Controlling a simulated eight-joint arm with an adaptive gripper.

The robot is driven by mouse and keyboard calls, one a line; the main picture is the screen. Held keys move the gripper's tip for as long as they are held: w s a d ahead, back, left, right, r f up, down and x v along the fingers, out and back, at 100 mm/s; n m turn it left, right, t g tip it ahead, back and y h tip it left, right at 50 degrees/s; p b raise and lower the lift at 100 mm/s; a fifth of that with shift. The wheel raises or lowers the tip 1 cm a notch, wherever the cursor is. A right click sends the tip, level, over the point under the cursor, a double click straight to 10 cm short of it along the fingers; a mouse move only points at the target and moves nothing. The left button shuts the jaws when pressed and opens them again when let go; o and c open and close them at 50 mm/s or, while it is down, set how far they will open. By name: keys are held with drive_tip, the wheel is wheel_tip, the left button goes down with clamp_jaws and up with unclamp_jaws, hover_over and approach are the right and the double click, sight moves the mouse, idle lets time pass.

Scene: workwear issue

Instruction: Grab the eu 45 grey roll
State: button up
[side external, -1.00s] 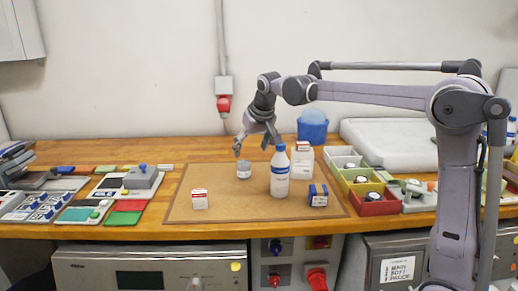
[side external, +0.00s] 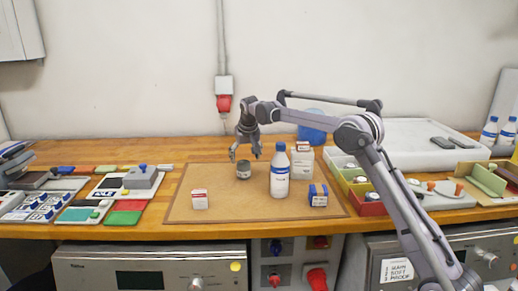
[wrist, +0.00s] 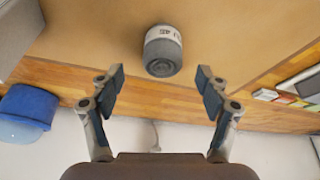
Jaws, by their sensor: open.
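The grey roll (side external: 243,173) stands on the brown mat (side external: 215,213), left of the white bottle with a blue cap (side external: 280,175). In the wrist view the roll (wrist: 163,54) shows a dark grey end and a white label band with upside-down print, too small to read surely. My gripper (side external: 245,154) points down just above the roll in the side view. In the wrist view my gripper (wrist: 160,77) is open and empty, with the roll between and slightly beyond the fingertips. The fingers do not appear to touch it.
A red-and-white box (side external: 199,199) is at the mat's front left. A blue-and-white box (side external: 318,195) and a larger white box (side external: 302,161) stand right of the bottle. Coloured bins (side external: 352,183) line the right. The mat is clear left of the roll.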

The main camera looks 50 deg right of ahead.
sight(244, 163)
drive_tip(key=shift+x, duration=3.1)
drive_tip(key=shift+w+a, duration=0.1)
drive_tip(key=shift+w, duration=0.05)
drive_tip(key=c, duration=1.3)
